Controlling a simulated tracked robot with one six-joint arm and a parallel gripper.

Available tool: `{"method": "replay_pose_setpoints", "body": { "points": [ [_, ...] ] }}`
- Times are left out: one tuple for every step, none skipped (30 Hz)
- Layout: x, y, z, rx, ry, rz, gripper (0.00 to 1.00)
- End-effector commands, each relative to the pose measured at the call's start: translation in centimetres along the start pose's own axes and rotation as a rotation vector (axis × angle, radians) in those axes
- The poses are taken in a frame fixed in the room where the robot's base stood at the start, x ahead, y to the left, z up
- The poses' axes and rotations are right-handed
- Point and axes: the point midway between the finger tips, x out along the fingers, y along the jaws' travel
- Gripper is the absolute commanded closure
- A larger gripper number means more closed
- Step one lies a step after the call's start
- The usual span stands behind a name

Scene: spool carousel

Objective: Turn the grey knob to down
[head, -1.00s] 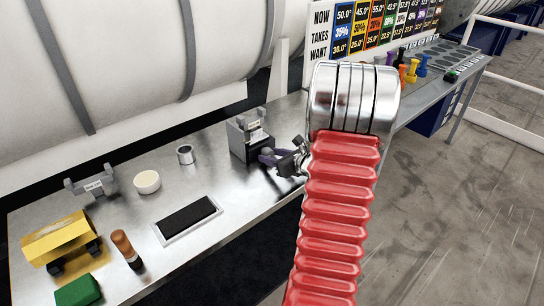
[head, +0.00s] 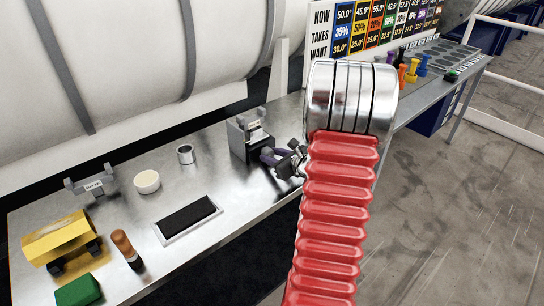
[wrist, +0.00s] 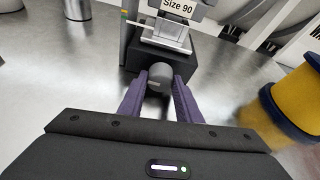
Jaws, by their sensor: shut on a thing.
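The grey knob (wrist: 159,76) is a small round piece on the near face of a dark block (wrist: 182,62) in the wrist view. A grey holder labelled "Size 90" stands on that block. My gripper (wrist: 160,92) has purple fingers, one on each side of the knob, shut on it. In the head view, the block with its holder (head: 248,134) stands on the bench, and my gripper (head: 273,156) reaches its right side. The knob is hidden there by the fingers. I cannot tell which way the knob points.
On the metal bench are a small metal cup (head: 186,153), a cream bowl (head: 147,182), a black pad (head: 188,215) and a yellow piece (head: 58,238).

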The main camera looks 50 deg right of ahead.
Motion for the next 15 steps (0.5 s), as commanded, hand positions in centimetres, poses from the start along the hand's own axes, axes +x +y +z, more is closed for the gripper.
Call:
{"method": "replay_pose_setpoints", "body": {
  "points": [
    [-0.01,0.01,0.01,-0.003,0.000,-0.001,0.92],
    [-0.01,0.01,0.01,-0.004,0.000,-0.001,0.92],
    [-0.01,0.00,0.01,-0.004,0.001,-0.001,0.92],
    [-0.01,0.00,0.01,-0.004,0.001,-0.001,0.92],
    [-0.01,0.00,0.01,-0.004,0.001,-0.001,0.92],
    [-0.01,0.00,0.01,-0.004,0.001,-0.001,0.92],
    [-0.01,0.00,0.01,-0.004,0.001,-0.001,0.92],
    [-0.01,0.01,0.01,-0.004,0.001,-0.001,0.92],
    [-0.01,0.01,0.01,-0.004,0.001,-0.001,0.67],
    [-0.01,0.01,0.01,-0.003,0.001,-0.001,0.65],
    [-0.01,0.01,0.01,-0.003,0.001,-0.001,0.63],
    [-0.01,0.00,0.01,-0.003,0.001,-0.001,0.60],
    [-0.01,0.01,0.01,-0.003,0.001,-0.001,0.58],
    [-0.01,0.01,0.01,-0.003,0.001,-0.001,0.56],
    [-0.01,0.01,0.01,-0.003,0.001,-0.001,0.53]
  ]
}}
